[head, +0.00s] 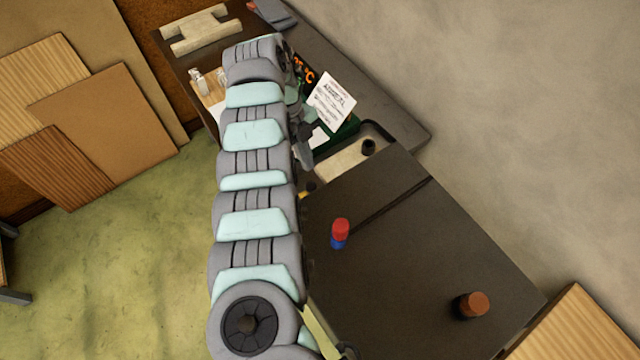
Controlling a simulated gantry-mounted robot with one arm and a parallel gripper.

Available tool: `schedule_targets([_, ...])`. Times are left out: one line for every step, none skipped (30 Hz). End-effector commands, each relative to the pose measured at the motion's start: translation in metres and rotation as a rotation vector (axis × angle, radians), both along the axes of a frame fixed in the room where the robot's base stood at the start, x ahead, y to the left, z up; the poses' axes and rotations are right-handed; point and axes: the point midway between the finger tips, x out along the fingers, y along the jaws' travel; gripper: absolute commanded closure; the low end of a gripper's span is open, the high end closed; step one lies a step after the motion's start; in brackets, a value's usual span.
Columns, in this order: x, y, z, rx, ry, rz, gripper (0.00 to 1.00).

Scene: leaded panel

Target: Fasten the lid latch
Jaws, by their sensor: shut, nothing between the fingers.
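My gripper (304,156) shows only in part, as a small grey shape at the end of my arm, beside a dark green object (346,128). It is shut and empty. My arm covers much of the bench to its left. I cannot make out the lid or its latch; they may be hidden behind my arm or too small to tell.
A printed white card (331,102) stands by orange lit digits (304,70). A pale tray (340,168) has a black round piece (368,147). A red and blue cylinder (340,233) and a brown-topped jar (473,305) stand on the dark worktop (420,250), otherwise mostly clear.

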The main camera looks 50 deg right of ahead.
Motion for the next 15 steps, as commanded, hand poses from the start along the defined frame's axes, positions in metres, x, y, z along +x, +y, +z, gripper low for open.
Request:
schedule_targets([0.000, 0.000, 0.000, 0.001, 0.001, 0.000, 1.00])
schedule_targets([0.000, 0.000, 0.000, 0.000, 0.000, 0.000, 1.00])
schedule_targets([0.000, 0.000, 0.000, -0.001, 0.000, 0.000, 1.00])
schedule_targets([0.000, 0.000, 0.000, -0.001, 0.000, 0.000, 1.00])
schedule_targets([0.000, 0.000, 0.000, -0.002, 0.000, 0.001, 1.00])
schedule_targets([0.000, 0.000, 0.000, -0.002, -0.001, 0.002, 1.00])
schedule_targets([0.000, -0.001, 0.000, -0.002, -0.001, 0.002, 1.00])
schedule_targets([0.000, 0.000, -0.001, -0.002, -0.001, 0.002, 1.00])
schedule_targets([0.000, 0.000, -0.002, -0.002, 0.000, 0.003, 1.00])
schedule_targets([-0.001, 0.000, -0.004, -0.002, 0.000, 0.003, 1.00])
schedule_targets([-0.002, 0.000, -0.006, -0.002, 0.001, 0.004, 1.00])
schedule_targets([-0.003, 0.001, -0.010, 0.000, 0.002, 0.004, 1.00])
schedule_targets([-0.005, 0.001, -0.013, 0.000, 0.004, 0.004, 1.00])
schedule_targets([-0.007, 0.001, -0.017, 0.001, 0.005, 0.004, 1.00])
schedule_targets([-0.010, 0.001, -0.023, 0.000, 0.005, 0.002, 1.00])
